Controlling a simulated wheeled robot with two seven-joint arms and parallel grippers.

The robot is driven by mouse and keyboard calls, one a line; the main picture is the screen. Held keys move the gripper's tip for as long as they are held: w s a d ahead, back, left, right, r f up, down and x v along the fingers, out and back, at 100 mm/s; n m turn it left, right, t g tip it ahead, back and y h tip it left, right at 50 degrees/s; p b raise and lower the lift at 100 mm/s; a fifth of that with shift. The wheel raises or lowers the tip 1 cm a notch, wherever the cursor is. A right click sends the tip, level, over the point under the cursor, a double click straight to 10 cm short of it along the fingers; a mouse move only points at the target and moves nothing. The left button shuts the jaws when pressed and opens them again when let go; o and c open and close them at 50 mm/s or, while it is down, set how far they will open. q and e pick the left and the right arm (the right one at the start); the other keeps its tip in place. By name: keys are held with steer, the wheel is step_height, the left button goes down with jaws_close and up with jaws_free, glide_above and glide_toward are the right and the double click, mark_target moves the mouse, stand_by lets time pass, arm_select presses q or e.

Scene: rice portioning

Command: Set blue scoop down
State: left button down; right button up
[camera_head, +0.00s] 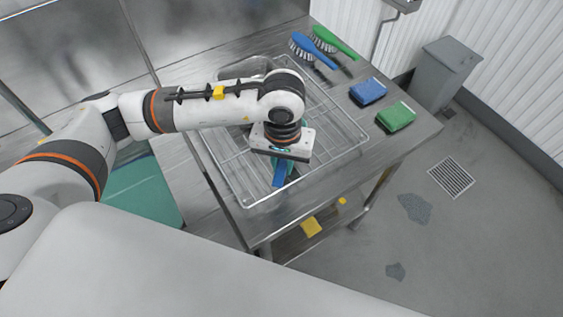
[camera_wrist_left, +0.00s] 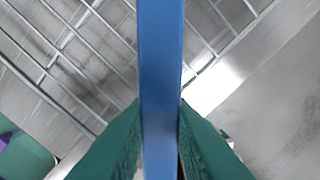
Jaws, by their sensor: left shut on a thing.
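The blue scoop's handle (camera_wrist_left: 160,70) runs down the middle of the left wrist view, between the two teal fingers. In the head view a short blue piece of the scoop (camera_head: 279,174) shows below my left gripper (camera_head: 285,166). My left gripper is shut on this handle, over the front part of the wire rack (camera_head: 345,150). The scoop's head is not clearly visible, hidden by the arm or out of view. I cannot tell whether the scoop touches the rack. My right gripper is not in view.
The rack lies on a steel table (camera_head: 408,135). A blue brush (camera_head: 313,50), a green brush (camera_head: 334,42), a blue sponge (camera_head: 368,91) and a green sponge (camera_head: 395,116) lie along the table's far and right sides. A grey bin (camera_head: 445,75) stands beyond.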

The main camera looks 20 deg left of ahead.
arm_select(q)
step_height(320, 180, down, 3)
steer(key=shift+r+p, duration=0.2)
steer(key=shift+p, duration=0.15)
steer(key=shift+w+f, duration=0.2)
steer(key=shift+f, duration=0.35)
steer(key=shift+f+b, duration=0.15)
steer(key=shift+b, duration=0.15)
steer(key=c, duration=1.3)
jaws_free()
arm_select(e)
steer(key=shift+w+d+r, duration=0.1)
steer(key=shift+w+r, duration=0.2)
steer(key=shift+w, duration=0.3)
